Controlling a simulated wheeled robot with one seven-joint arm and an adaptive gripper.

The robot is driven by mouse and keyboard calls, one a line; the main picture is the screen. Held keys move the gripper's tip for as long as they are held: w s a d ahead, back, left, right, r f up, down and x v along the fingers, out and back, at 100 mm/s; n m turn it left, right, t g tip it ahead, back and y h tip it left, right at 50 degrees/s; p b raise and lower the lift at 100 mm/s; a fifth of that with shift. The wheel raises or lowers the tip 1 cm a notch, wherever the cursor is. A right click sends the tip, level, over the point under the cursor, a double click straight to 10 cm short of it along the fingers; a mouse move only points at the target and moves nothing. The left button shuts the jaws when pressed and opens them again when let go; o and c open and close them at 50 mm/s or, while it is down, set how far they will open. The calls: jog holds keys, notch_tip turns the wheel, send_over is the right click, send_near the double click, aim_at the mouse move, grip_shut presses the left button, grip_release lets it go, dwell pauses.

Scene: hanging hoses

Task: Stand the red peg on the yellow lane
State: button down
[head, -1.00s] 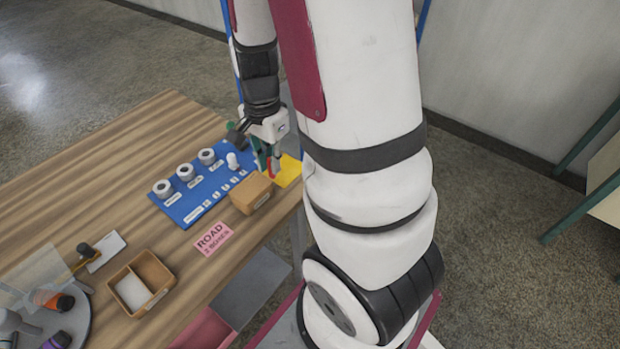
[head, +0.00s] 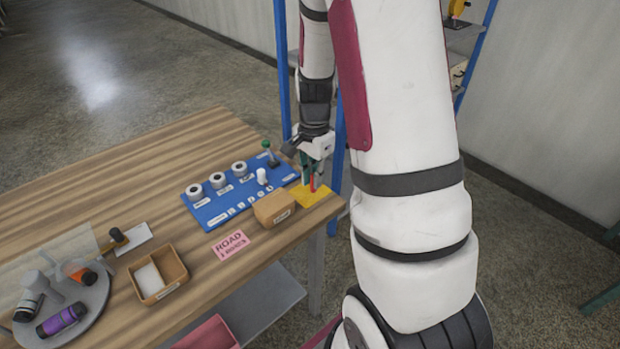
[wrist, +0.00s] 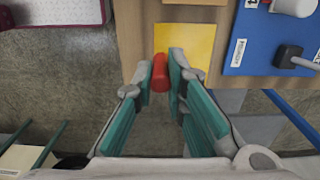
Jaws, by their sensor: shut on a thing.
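The red peg (head: 312,184) is between the fingers of my gripper (head: 308,172), over the yellow lane (head: 318,195) at the table's right edge. In the wrist view the red peg (wrist: 160,72) is held between the two green-lined fingertips of my gripper (wrist: 162,75). The yellow lane (wrist: 186,45) lies flat on the table just beyond the peg in that view. My gripper is shut on the peg. The peg looks roughly upright in the head view. I cannot tell whether its foot touches the lane.
A wooden box (head: 274,209) stands just left of the lane. A pink ROAD card (head: 232,245) lies nearer. Bare floor lies beyond the table's right edge.

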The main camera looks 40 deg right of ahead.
jog(key=w, duration=0.1)
jog(key=w+d, duration=0.1)
jog(key=w, duration=0.1)
jog(key=shift+d+f, duration=0.2)
jog(key=shift+w+f, duration=0.1)
jog(key=shift+f, duration=1.6)
jog(key=shift+f, duration=0.1)
jog(key=c, duration=1.6)
grip_release()
